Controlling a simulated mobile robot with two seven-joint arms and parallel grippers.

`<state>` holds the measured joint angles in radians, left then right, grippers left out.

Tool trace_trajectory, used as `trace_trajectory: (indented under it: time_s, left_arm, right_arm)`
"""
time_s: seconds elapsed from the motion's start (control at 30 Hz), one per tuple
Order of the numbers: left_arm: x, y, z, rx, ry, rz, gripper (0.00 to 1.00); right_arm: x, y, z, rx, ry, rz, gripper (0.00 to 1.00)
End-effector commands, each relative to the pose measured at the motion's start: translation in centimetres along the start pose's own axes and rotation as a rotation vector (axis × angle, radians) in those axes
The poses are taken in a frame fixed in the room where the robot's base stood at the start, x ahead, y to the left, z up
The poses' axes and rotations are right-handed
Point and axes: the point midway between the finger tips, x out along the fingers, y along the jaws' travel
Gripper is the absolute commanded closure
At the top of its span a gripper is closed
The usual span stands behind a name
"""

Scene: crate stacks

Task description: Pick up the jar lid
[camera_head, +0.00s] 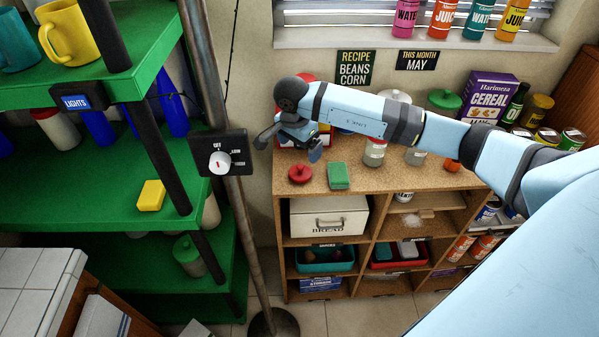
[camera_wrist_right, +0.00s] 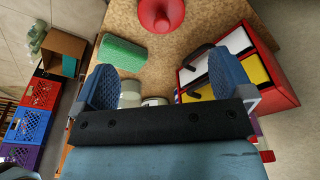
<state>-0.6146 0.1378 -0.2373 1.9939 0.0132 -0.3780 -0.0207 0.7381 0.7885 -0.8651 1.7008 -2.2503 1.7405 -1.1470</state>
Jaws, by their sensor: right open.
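A round red lid with a knob on top (camera_head: 301,174) lies on the wooden shelf top near its front left edge. It also shows at the top of the right wrist view (camera_wrist_right: 160,14), partly cut off by the frame edge. My right gripper (camera_head: 290,146) is open and empty. It hangs above the shelf top, just above and behind the lid in the head view, and apart from it. Its two blue fingers are spread wide in the right wrist view (camera_wrist_right: 166,82). My left gripper is not in view.
A green block-like sponge (camera_head: 339,176) lies right of the lid. A red cabinet with white and yellow drawers (camera_wrist_right: 284,82) stands close to one finger. Jars (camera_head: 375,151) stand farther right. A metal pole (camera_head: 240,215) and green shelves (camera_head: 90,208) are at left.

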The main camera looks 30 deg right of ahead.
Motion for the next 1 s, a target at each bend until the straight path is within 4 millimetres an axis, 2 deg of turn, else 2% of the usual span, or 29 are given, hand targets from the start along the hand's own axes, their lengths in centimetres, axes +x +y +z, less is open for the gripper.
trace_trajectory:
  time_s: [0.1,0.37,0.7,0.97,1.0]
  left_arm:
    - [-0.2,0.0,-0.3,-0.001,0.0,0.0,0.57]
    - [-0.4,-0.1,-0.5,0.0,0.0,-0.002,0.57]
    - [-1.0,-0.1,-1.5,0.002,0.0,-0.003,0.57]
    - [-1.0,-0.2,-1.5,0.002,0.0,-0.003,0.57]
    - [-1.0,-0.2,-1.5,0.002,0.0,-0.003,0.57]
  right_arm:
    - [2.1,0.0,0.1,0.001,-0.002,0.003,0.01]
    - [4.2,0.0,0.1,0.001,-0.003,0.001,0.01]
    - [8.6,-0.3,0.5,0.001,-0.003,0.0,0.01]
    - [9.0,-0.3,0.5,0.0,-0.002,-0.001,0.01]
    - [9.0,-0.3,0.5,0.0,-0.002,-0.001,0.06]
